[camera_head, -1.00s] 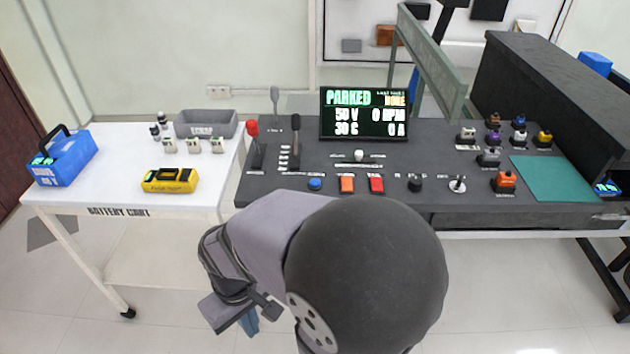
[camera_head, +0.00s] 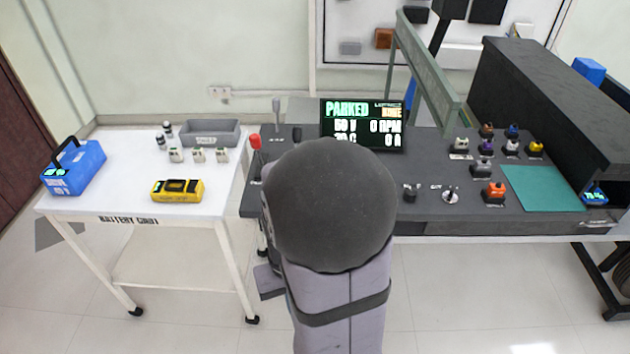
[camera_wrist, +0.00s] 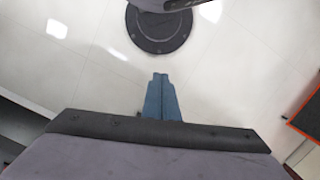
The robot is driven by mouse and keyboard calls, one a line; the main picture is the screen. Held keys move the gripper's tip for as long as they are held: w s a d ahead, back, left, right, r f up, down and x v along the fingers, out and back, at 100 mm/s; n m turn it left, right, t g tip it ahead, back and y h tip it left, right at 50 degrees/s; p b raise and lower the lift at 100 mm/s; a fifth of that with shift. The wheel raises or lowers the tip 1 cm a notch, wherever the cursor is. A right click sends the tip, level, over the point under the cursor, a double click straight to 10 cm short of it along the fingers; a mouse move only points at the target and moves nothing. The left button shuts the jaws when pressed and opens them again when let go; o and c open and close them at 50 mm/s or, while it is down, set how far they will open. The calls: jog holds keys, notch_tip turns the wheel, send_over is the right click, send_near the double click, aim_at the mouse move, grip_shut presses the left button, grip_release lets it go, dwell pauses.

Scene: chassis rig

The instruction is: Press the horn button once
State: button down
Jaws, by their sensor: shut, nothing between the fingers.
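The dark control console (camera_head: 450,205) stands at the centre right with its display (camera_head: 362,125) reading PARKED. The row of blue, orange and red buttons along its front left is now hidden behind my arm; which one is the horn cannot be told. In the wrist view my gripper (camera_wrist: 161,80) has its blue fingers together, empty, pointing over the bare floor. In the head view the fingers are hidden behind my arm, below the console's front edge.
A red-knobbed lever (camera_head: 255,143) stands at the console's left. Several small coloured parts, such as an orange one (camera_head: 494,192), sit near a green mat (camera_head: 541,189). The white battery cart (camera_head: 130,200) stands left. A green frame (camera_head: 428,72) rises behind the console.

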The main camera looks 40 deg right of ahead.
jog(key=w+d+r+m+t+y+p, duration=0.25)
jog(key=d+r+m+p, duration=0.25)
jog(key=d+m+p, duration=0.35)
jog(key=w+d+r+m+t+h, duration=0.2)
jog(key=w+d+r+m+t, duration=0.2)
jog(key=w+d+m, duration=0.3)
jog(key=w+d+r+m+t+h, duration=0.2)
jog(key=w+d+r+m+t, duration=0.2)
jog(key=w+d+m, duration=0.3)
jog(key=w+d, duration=0.4)
jog(key=shift+w+d+r, duration=0.15)
jog(key=shift+w+r, duration=0.05)
jog(key=shift+w, duration=0.1)
jog(key=shift+f, duration=0.1)
notch_tip(320, 180, down, 7)
jog(key=b, duration=0.5)
jog(key=shift+f, duration=0.15)
jog(key=shift+f+b, duration=0.7)
jog(key=shift+b, duration=0.3)
